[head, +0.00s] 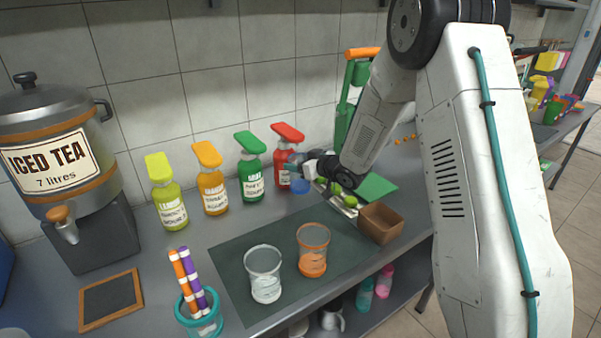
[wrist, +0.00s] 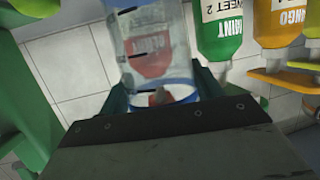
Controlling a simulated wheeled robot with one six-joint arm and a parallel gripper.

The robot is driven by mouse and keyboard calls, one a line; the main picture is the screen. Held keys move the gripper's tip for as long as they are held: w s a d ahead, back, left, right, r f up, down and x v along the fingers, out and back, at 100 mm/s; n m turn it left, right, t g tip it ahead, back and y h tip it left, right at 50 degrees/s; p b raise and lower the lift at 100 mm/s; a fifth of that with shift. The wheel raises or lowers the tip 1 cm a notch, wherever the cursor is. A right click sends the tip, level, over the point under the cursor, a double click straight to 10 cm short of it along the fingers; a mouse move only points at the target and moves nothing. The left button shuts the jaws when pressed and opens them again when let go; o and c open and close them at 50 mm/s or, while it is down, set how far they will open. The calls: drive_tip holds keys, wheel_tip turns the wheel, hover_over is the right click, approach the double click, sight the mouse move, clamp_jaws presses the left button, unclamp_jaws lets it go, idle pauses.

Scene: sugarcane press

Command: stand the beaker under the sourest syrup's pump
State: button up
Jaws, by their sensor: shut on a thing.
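The beaker (wrist: 158,50), clear with black marks and a blue tint at one end, is held in my gripper (wrist: 160,105). The red bottle shows through the beaker in the wrist view, which looks upside down. Leftward stand the green bottle (head: 251,178), marked MINT with a sweet rating of 2, the orange mango bottle (head: 212,187) and the yellow-green bottle (head: 168,200). Sour ratings are unreadable.
A dark mat (head: 235,268) holds a clear cup (head: 265,280) and an orange-tinted cup (head: 313,245). A brown box (head: 381,223), green fruit (head: 349,202) and a green press (head: 347,105) are at right. The iced tea urn (head: 60,130) is left.

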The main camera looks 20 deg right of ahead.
sight(297, 185)
drive_tip(key=shift+w+f, duration=0.15)
drive_tip(key=shift+f, duration=1.65)
drive_tip(key=o, duration=1.4)
drive_tip(key=shift+f, duration=0.15)
